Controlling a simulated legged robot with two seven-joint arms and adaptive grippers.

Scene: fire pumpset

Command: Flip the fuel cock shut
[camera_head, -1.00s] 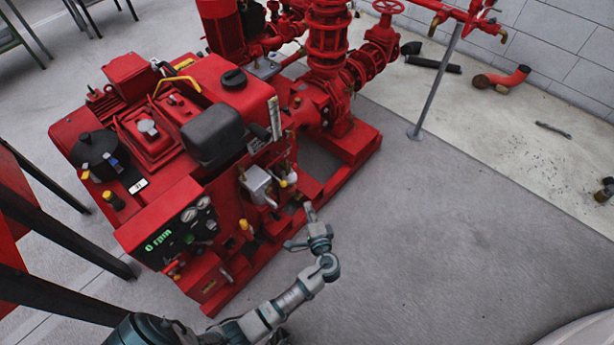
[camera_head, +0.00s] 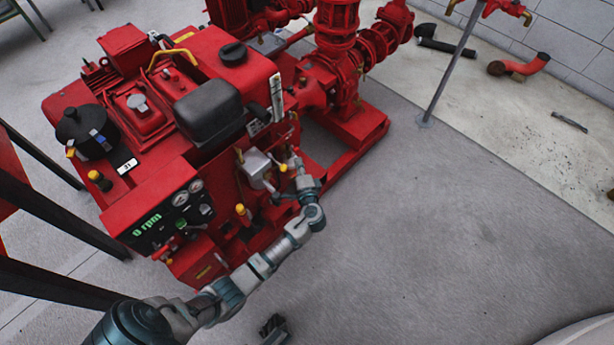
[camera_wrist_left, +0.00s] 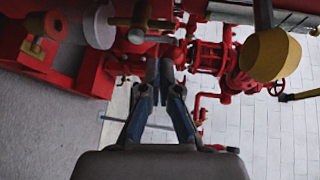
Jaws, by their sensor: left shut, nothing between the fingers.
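A brass cock with a cross handle (camera_wrist_left: 140,22), which looks like the fuel cock, sits just beyond and left of the tips. I cannot tell whether the fingers touch it. In the head view the cock is too small and partly covered to make out. A dark part (camera_head: 274,328) at the bottom edge looks like my right gripper; its jaws are unclear.
The red engine (camera_head: 190,60) with its gauge panel (camera_head: 165,215) reading 0 rpm fills the left. A yellow knob (camera_wrist_left: 266,55) is close on the right in the wrist view. Red pipework (camera_head: 335,50) stands behind.

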